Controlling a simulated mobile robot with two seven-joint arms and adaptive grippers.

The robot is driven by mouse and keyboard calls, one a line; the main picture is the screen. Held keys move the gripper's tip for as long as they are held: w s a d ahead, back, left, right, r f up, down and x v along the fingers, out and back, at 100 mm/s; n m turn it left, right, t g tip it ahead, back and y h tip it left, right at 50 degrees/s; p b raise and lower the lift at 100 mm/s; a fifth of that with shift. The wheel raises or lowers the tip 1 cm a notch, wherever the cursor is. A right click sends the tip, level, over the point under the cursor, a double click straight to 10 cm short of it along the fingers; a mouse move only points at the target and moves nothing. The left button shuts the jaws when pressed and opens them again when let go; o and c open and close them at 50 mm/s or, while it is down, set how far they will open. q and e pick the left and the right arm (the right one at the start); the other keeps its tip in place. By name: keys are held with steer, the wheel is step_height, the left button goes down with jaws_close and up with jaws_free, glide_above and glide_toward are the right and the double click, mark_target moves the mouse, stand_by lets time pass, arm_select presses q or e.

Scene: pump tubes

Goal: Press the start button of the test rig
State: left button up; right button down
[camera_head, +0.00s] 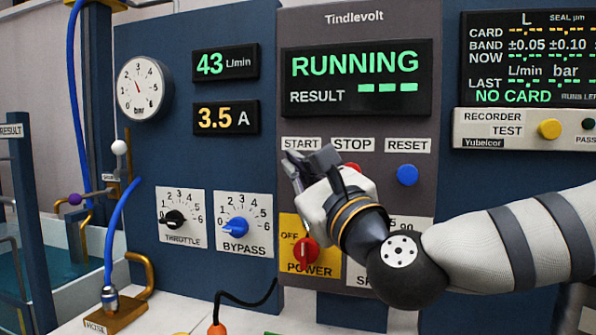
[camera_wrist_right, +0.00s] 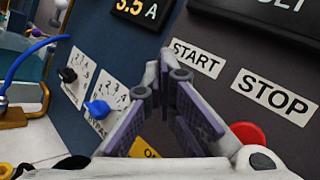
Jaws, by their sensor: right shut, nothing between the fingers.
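The test rig panel (camera_head: 360,20) carries a display (camera_head: 356,78) that reads RUNNING, with green dashes beside RESULT. Below it are START (camera_head: 301,144), STOP (camera_head: 353,144) and RESET (camera_head: 408,145) labels. My right gripper (camera_head: 291,162) is shut and empty, its fingertips just below the START label. The start button itself is hidden behind the fingers in both views. In the right wrist view the fingertips (camera_wrist_right: 167,62) meet beside the START label (camera_wrist_right: 196,57). Whether they touch the button cannot be told. The red stop button (camera_wrist_right: 247,132) shows to their right. My left gripper is not in view.
A blue reset button (camera_head: 407,174) is right of my gripper. A red power knob (camera_head: 306,251) sits below it, with the blue bypass knob (camera_head: 236,228) and black throttle knob (camera_head: 174,218) to the left. A blue hose (camera_head: 116,235) and pressure gauge (camera_head: 143,88) stand farther left.

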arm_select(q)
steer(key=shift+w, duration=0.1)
arm_select(e)
steer(key=shift+w+d, duration=0.2)
steer(key=shift+d, duration=0.05)
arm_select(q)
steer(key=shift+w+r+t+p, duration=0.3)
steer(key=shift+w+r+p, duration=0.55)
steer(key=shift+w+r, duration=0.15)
arm_select(e)
steer(key=s+a, duration=0.2)
steer(key=s, duration=0.3)
steer(key=shift+s, duration=0.35)
steer(key=shift+f, duration=0.1)
